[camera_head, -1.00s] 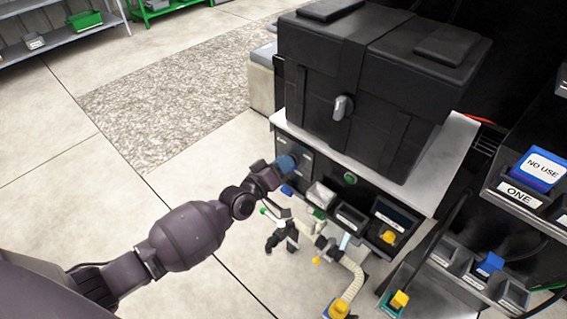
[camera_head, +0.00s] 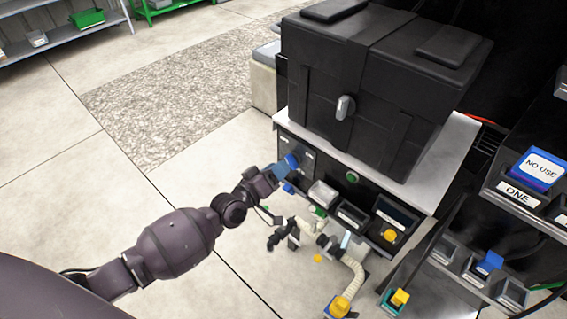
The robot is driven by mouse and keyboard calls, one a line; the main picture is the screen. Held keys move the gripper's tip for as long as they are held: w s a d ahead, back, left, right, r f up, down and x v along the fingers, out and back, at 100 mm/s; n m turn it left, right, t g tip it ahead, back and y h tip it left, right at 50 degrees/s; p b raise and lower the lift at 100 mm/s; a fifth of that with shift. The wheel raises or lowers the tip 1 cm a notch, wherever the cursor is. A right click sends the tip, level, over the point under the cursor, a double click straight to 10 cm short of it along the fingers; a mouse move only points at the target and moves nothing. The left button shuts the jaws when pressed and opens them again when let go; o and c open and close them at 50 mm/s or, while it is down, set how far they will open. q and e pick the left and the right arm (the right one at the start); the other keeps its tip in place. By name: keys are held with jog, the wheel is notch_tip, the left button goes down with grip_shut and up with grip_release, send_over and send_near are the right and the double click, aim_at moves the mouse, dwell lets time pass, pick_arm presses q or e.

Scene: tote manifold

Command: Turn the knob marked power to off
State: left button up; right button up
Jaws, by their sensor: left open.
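A blue round knob (camera_head: 292,160) sits at the left end of the dark front panel (camera_head: 329,171) below the black case. Its marking is too small to read, so I cannot tell whether it is the power knob or how it is set. My left gripper (camera_head: 283,170) has bluish fingers and is open just in front of and below this knob. I cannot tell whether the fingers touch it. A second small blue part (camera_head: 288,188) shows just under the gripper. My right gripper is not in view.
A large black case (camera_head: 375,80) stands on the pale bench top (camera_head: 449,156) above the panel. A green button (camera_head: 352,177) and small bins are to the right. A ribbed hose (camera_head: 354,275) and dark fittings hang below.

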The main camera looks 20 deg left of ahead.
pick_arm(q)
jog(key=v, duration=0.7)
jog(key=shift+p, duration=0.4)
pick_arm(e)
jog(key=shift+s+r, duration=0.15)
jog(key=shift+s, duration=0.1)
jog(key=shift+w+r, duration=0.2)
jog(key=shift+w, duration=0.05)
pick_arm(q)
jog(key=s+a+r+m+g+y+p, duration=0.1)
jog(key=s+m+g+y+p, duration=0.2)
jog(key=s, duration=1.1)
jog(key=s+a+r+m+g+y+p, duration=0.2)
jog(key=s+p, duration=0.4)
jog(key=s, duration=0.8)
jog(key=shift+m+g+y, duration=0.5)
jog(key=shift+m+y, duration=0.1)
jog(key=shift+m, duration=0.1)
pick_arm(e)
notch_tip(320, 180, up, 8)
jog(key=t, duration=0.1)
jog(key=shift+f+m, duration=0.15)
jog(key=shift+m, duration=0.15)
